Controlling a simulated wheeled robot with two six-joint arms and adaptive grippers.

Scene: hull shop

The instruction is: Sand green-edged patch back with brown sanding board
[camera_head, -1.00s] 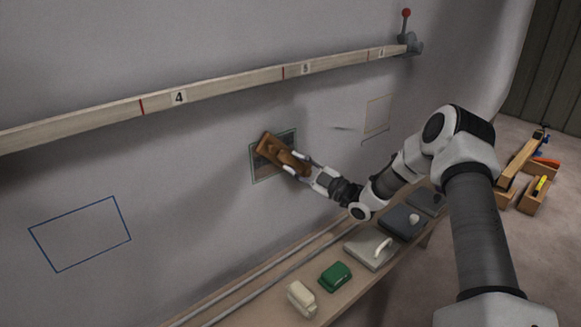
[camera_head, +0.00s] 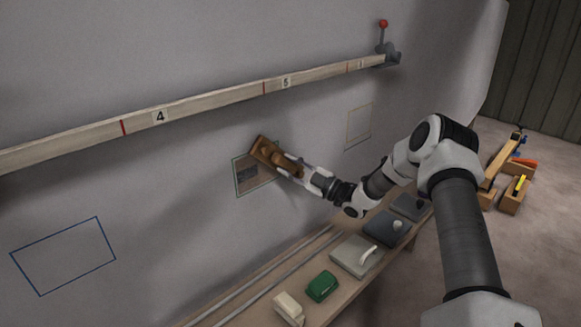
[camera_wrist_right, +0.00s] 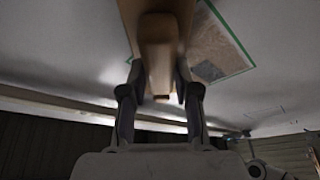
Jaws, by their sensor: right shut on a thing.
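The brown sanding board (camera_head: 264,152) is held by its handle in my right gripper (camera_head: 292,168), which is shut on it. The board lies slanted over the upper right part of the green-edged patch (camera_head: 242,187) on the grey hull wall. The patch's lower left shows brown and dark areas. In the right wrist view the board (camera_wrist_right: 128,12) and its grip block stand between the fingers (camera_wrist_right: 155,90), and the patch (camera_wrist_right: 222,50) shows to the right, part brownish and part dark grey. I cannot tell whether the board touches the wall. My left gripper is not in view.
A wooden rail (camera_head: 200,105) numbered 4 and 5 runs above the patch. A blue outline (camera_head: 63,256) is at left, a tan one (camera_head: 359,124) at right. The shelf below holds a cream block (camera_head: 289,307), a green block (camera_head: 322,286) and several handled boards.

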